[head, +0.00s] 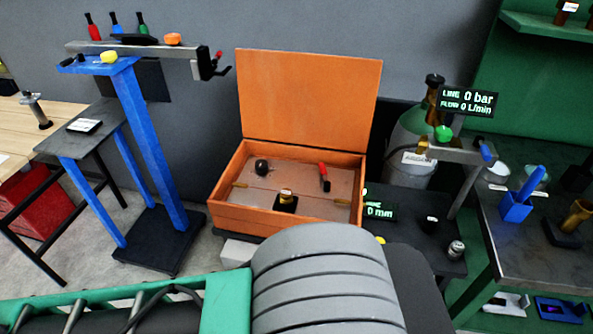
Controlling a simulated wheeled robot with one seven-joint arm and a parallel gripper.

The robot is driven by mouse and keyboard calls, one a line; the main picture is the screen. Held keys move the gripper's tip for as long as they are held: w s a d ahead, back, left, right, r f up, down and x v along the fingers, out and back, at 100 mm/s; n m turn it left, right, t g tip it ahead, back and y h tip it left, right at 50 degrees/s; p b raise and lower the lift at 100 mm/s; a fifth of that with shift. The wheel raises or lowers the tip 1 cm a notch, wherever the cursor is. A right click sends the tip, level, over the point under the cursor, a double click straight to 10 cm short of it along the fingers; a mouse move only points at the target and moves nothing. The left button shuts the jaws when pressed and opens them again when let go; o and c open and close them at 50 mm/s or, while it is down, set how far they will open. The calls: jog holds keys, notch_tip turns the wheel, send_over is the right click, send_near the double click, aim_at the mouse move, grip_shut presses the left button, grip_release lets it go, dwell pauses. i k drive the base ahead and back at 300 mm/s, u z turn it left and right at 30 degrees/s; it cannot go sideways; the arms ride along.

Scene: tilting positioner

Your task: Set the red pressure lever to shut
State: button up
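A small red lever (323,171) with a dark lower end stands in the right part of the open orange box (285,223). It looks upright or slightly tilted, and its setting is too small to read. A second small red-tipped handle (218,57) shows at the right end of the bar on the blue stand. I cannot tell for certain which of these is the pressure lever. My gripper is not in view, so its place relative to either lever does not show.
The box lid (309,100) stands up behind it. A blue stand (150,140) is at left. A gas cylinder (408,150) stands at right, with a display (470,102) reading 0 bar and 0 L/min. A dark workbench (545,235) is far right. Large grey ribbed and green shapes block the bottom foreground.

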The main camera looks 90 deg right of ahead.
aim_at(327, 184)
jog(key=z, duration=0.1)
jog(key=i, duration=0.35)
jog(key=z, duration=3.7)
jog(key=i, duration=0.5)
jog(key=u, duration=0.75)
